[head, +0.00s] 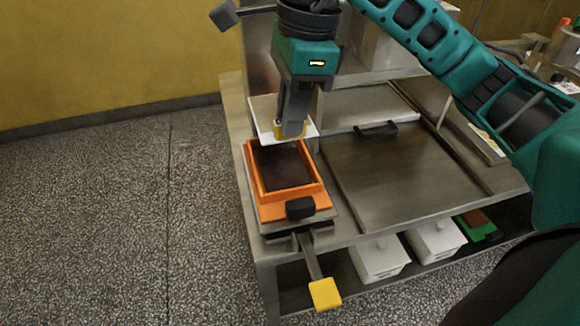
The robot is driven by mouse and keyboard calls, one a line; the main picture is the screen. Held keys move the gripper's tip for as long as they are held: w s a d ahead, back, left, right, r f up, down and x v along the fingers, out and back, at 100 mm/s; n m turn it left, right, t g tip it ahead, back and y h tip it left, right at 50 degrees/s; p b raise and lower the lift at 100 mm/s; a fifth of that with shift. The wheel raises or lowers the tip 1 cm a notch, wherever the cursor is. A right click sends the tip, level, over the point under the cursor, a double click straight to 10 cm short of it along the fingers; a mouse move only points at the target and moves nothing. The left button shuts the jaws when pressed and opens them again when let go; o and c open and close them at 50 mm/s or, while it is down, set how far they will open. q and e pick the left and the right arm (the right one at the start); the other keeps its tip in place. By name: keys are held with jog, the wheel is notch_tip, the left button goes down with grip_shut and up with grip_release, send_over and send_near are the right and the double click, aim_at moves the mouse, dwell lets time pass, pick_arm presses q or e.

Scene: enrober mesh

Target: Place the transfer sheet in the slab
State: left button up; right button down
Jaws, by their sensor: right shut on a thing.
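The transfer sheet (268,118) is a thin white sheet with a pale yellow pattern, in the head view near the table's back left corner. My right gripper (290,131) points down and is shut on it; a small yellow piece shows at the fingertips. The sheet is just behind the slab; whether it touches the frame is not clear. The slab (284,168) is dark brown and lies inside an orange rectangular frame (250,172). The gripper and sheet cover part of the frame's far edge. My left gripper is not in view.
A black knob (300,208) and a lever with a yellow end (324,293) are in front of the frame. A steel panel with a black handle (376,129) lies to the right. White bins (379,259) stand on the lower shelf. Open floor lies left.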

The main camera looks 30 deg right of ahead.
notch_tip(320, 180, down, 10)
jog(key=shift+r+b, duration=0.15)
jog(key=shift+b, duration=0.3)
jog(key=shift+f, duration=0.25)
jog(key=shift+f+b, duration=0.2)
jog(key=shift+b, duration=0.1)
jog(key=c, duration=1.1)
grip_release()
jog(key=shift+r, duration=0.1)
